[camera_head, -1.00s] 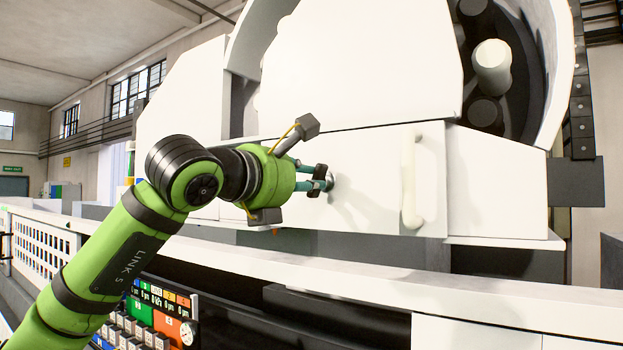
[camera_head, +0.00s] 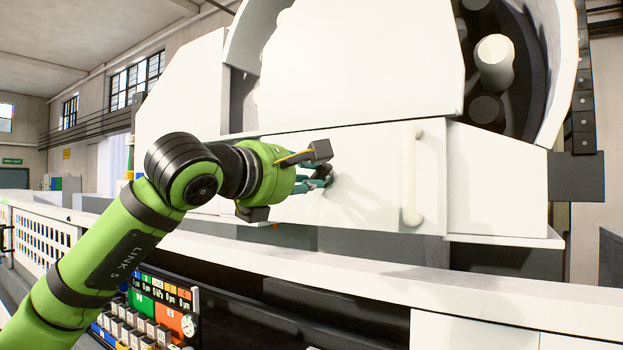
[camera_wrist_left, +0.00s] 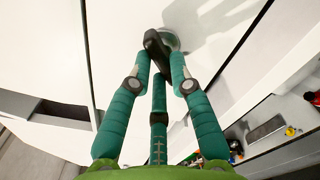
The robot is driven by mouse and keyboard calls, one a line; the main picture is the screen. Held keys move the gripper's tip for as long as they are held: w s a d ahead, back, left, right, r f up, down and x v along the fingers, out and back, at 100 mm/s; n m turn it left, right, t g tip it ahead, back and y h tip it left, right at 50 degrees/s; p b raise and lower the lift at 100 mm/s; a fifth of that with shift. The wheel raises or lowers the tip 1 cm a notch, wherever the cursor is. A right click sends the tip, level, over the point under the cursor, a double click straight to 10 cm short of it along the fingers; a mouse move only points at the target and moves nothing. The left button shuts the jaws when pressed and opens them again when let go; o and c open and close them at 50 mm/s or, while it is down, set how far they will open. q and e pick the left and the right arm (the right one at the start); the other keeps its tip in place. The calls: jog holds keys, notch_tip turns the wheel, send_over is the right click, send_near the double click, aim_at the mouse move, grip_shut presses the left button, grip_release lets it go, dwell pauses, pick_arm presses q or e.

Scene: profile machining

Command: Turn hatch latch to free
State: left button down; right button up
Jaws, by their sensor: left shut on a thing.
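The white hatch (camera_head: 385,205) is the front panel of the machine, with a white vertical bar handle (camera_head: 410,178) near its right side. The latch (camera_wrist_left: 154,45) shows in the left wrist view as a dark lever on a round silvery base (camera_wrist_left: 172,38) set in the white panel. My left gripper (camera_head: 326,177) is at the panel, left of the handle, with its green fingers closed around the latch. In the left wrist view the fingertips (camera_wrist_left: 160,58) hold the dark lever, which they partly cover. My right gripper is in neither view.
A white ledge (camera_head: 350,276) runs along the front below the hatch. A control panel (camera_head: 155,310) with coloured buttons sits beneath it, close to my left arm. A perforated white guard (camera_head: 45,237) stands at left.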

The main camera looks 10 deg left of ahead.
pick_arm(q)
jog(key=m, duration=0.3)
jog(key=m+p, duration=0.1)
jog(key=shift+s+d+r, duration=0.15)
jog(key=shift+d+r, duration=0.05)
jog(key=shift+r, duration=0.05)
jog(key=shift+m, duration=0.4)
jog(key=m, duration=0.3)
jog(key=shift+d, duration=0.1)
jog(key=c, duration=1.2)
grip_release()
jog(key=shift+m, duration=0.5)
jog(key=shift+o, duration=0.2)
jog(key=shift+s+d, duration=0.15)
jog(key=shift+d, duration=0.1)
